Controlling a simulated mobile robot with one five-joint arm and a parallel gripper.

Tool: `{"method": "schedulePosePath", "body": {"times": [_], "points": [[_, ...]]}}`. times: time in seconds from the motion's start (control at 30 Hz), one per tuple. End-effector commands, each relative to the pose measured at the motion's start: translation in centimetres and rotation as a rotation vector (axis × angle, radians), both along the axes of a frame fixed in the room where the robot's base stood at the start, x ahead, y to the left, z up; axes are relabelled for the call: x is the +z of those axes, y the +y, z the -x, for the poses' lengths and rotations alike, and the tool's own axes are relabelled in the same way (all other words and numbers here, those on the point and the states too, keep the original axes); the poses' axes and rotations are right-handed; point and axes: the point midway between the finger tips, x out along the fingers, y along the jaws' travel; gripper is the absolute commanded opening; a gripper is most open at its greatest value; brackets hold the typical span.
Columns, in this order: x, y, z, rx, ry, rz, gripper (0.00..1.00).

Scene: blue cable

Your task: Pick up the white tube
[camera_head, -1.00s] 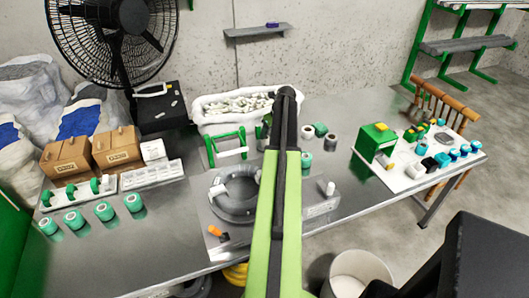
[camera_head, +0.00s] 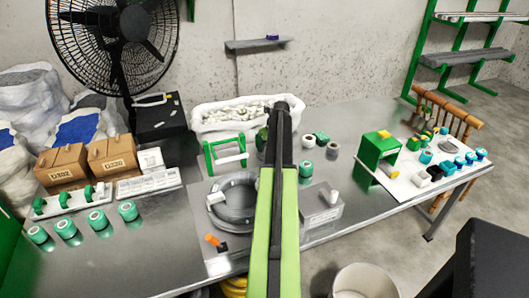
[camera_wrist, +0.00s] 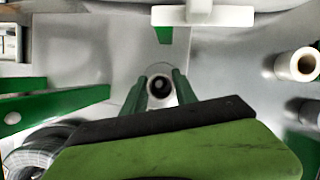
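A pale round end with a dark centre (camera_wrist: 160,87) shows between and just beyond my fingertips in the wrist view. It may be the white tube seen end-on; I cannot tell how far below it is. My gripper (camera_wrist: 161,84) has its two green fingers apart, one on each side of that end, with no visible grip on it. In the head view my arm hides most of my gripper and whatever is under it. A short white tube-like piece (camera_head: 332,198) stands on a metal block on the table, right of my arm.
A green frame (camera_head: 226,152) stands left of my gripper. A grey coil (camera_head: 236,216) lies nearer on the table. A white sack (camera_head: 215,127) of pale pieces is behind. Several rolls (camera_head: 322,139) stand to the right; one is near my gripper in the wrist view (camera_wrist: 296,65).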

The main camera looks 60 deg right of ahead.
Motion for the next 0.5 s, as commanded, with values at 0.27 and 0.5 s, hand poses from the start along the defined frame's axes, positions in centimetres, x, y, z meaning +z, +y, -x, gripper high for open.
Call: {"method": "schedulePosePath", "body": {"times": [0.27, 0.5], "points": [[0.0, -0.02, 0.04, 0.0, 0.0, 0.0, 0.0], [0.06, -0.03, 0.06, -0.001, 0.0, 0.0, 0.0]]}}
